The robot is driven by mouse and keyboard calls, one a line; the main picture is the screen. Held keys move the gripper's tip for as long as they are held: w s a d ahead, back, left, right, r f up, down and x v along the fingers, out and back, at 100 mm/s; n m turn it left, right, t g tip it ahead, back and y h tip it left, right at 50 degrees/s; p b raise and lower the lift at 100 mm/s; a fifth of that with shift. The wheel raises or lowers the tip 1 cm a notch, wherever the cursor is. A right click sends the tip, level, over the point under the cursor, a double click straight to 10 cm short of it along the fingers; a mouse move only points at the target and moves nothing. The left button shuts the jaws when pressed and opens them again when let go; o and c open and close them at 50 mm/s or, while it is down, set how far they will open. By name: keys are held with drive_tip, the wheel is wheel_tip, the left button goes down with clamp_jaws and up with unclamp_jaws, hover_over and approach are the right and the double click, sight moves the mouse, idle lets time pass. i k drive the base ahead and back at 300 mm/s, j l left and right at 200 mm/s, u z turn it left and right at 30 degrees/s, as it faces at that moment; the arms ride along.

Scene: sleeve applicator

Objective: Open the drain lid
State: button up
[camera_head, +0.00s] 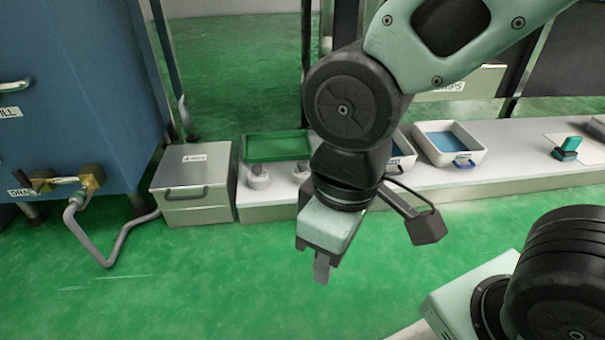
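A grey metal box (192,207) stands on the green floor at the left, beside the blue machine. Its flat lid (203,172) is closed, with a small label whose text I cannot read and a dark handle (187,194) at the front. A grey hose (106,262) runs from the brass valve marked DRAIN (90,177) down to the floor and back toward the box; where it ends is unclear. My gripper (322,267) hangs pointing down over the floor, right of the box and apart from it. Its fingers overlap in this view, so the gap is hidden.
A low white bench (500,165) runs along the back with a green tray (275,148), two small white round items (258,177), white tubs with blue inside (450,144) and a teal tool (567,148). The blue machine (75,90) fills the left. Green floor in front is clear.

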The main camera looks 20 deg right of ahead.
sight(205, 165)
drive_tip(key=i+u, duration=0.1)
drive_tip(key=u, duration=0.3)
drive_tip(key=i+u, duration=0.15)
drive_tip(key=u, duration=0.25)
drive_tip(key=i+l+u, duration=0.1)
drive_tip(key=u, duration=0.35)
